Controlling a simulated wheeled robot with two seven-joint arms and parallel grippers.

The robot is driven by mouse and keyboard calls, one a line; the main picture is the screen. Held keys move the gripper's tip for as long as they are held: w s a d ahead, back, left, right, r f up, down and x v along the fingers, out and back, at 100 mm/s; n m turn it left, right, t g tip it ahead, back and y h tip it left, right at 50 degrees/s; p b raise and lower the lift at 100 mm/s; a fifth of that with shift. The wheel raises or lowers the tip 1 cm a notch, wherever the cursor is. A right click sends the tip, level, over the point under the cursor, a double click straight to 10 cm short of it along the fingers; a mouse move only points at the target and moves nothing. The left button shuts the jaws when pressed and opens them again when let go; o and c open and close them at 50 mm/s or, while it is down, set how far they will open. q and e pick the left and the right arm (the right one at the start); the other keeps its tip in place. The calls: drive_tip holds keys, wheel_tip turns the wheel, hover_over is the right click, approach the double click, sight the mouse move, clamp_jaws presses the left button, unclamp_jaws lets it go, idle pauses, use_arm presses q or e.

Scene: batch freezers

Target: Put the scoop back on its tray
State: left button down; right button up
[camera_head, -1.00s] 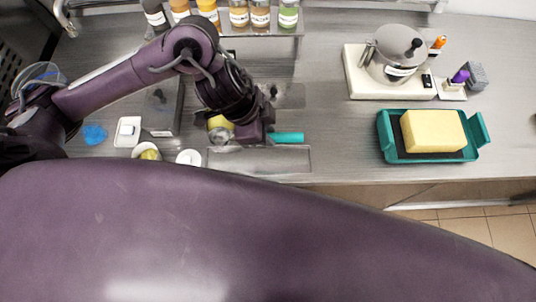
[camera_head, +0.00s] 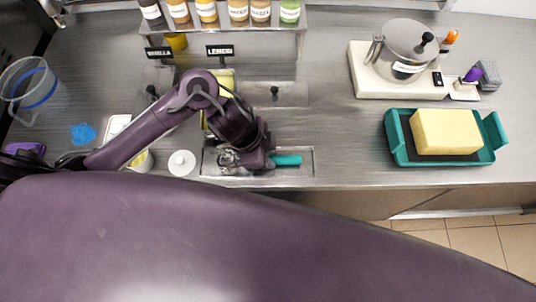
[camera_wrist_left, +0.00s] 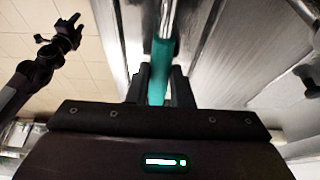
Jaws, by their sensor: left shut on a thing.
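My left gripper (camera_head: 270,161) is shut on the scoop's teal handle (camera_head: 287,160). The handle sticks out to the right of the fingers, and the scoop's metal head seems partly hidden by my wrist. The scoop is over the shallow metal tray (camera_head: 305,171) near the counter's front edge; I cannot tell whether it touches it. In the left wrist view the teal handle (camera_wrist_left: 159,78) lies between the two fingers, with a metal part beyond it. My right gripper (camera_wrist_left: 62,34) shows small at the upper left of that view, away from the counter; its jaw opening is unclear.
A white lidded pot (camera_head: 181,163) stands just left of the tray. A teal tub (camera_head: 396,140) with a yellow block (camera_head: 445,131) is to the right. A bottle shelf (camera_head: 230,31) and a grey pot (camera_head: 408,45) are behind. The counter between tray and tub is clear.

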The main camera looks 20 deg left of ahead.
use_arm(q)
drive_tip(key=shift+f, duration=0.1)
drive_tip(key=c, duration=1.3)
unclamp_jaws()
use_arm(e)
drive_tip(key=shift+s+a, duration=0.15)
drive_tip(key=shift+a, duration=0.1)
drive_tip(key=shift+d, duration=0.1)
use_arm(q)
drive_tip(key=shift+r, duration=0.3)
drive_tip(key=p+v, duration=0.3)
drive_tip(key=v, duration=0.8)
drive_tip(key=shift+s+a+r, duration=0.15)
drive_tip(key=shift+a+r, duration=0.05)
drive_tip(key=shift+r, duration=0.1)
use_arm(e)
wheel_tip(320, 180, up, 4)
drive_tip(key=shift+d+f, duration=0.15)
drive_tip(key=shift+f, duration=0.1)
drive_tip(key=shift+a, duration=0.2)
